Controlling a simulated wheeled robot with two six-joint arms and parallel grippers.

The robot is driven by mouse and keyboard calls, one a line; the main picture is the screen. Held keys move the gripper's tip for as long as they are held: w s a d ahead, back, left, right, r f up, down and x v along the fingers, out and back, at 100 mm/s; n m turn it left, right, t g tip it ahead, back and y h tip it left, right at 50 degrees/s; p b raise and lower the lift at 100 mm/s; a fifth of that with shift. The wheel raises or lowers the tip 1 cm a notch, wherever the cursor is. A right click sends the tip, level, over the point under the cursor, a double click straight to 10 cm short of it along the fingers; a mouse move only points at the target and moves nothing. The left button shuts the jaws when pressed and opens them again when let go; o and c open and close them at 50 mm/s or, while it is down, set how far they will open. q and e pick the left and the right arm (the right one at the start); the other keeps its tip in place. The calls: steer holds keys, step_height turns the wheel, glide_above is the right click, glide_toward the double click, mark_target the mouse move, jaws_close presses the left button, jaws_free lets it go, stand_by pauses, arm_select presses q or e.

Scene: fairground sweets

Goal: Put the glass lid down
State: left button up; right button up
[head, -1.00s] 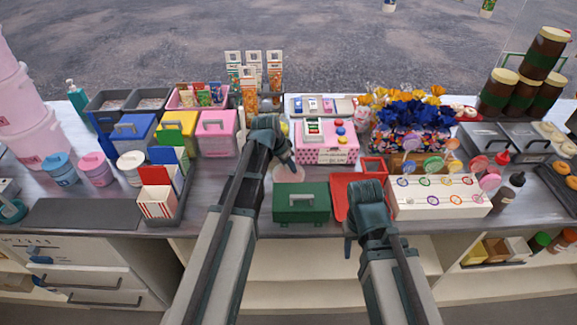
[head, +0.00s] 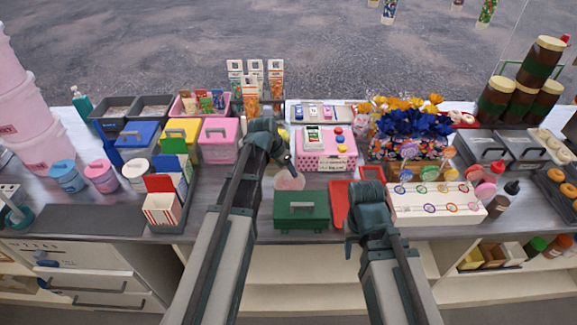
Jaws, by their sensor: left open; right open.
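A round, pale, see-through piece (head: 289,181), which looks like the glass lid, lies on the counter just behind the green box (head: 301,222). Its edges are faint, and I cannot tell exactly what is under it. My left gripper (head: 287,160) is open just above and behind it, pointing down; I cannot tell whether it touches it. My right gripper (head: 350,245) is open and empty at the counter's front edge, in front of the red tray (head: 338,205).
The pink dotted box (head: 326,163) with a card machine stands close behind right. A white lollipop stand (head: 436,213) is to the right, and a tray with a striped carton (head: 162,209) to the left. A dark mat (head: 85,222) is bare at the far left.

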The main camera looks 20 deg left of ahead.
arm_select(q)
steer(key=p+v, duration=0.7)
steer(key=v, duration=0.2)
steer(key=s+d, duration=0.3)
steer(key=s+d+f+g, duration=0.1)
steer(key=s+d, duration=0.2)
steer(key=s+d+f+g+y, duration=0.1)
steer(key=s+d, duration=0.2)
steer(key=d, duration=0.1)
steer(key=shift+n, duration=0.3)
steer(key=s+d+g+y, duration=0.1)
steer(key=s+d, duration=0.1)
steer(key=s, duration=0.3)
steer(key=s+d+n+g+y, duration=0.1)
steer(key=s+d, duration=0.2)
steer(key=s, duration=0.3)
steer(key=shift+d+y, duration=0.3)
steer(key=shift+d, duration=0.05)
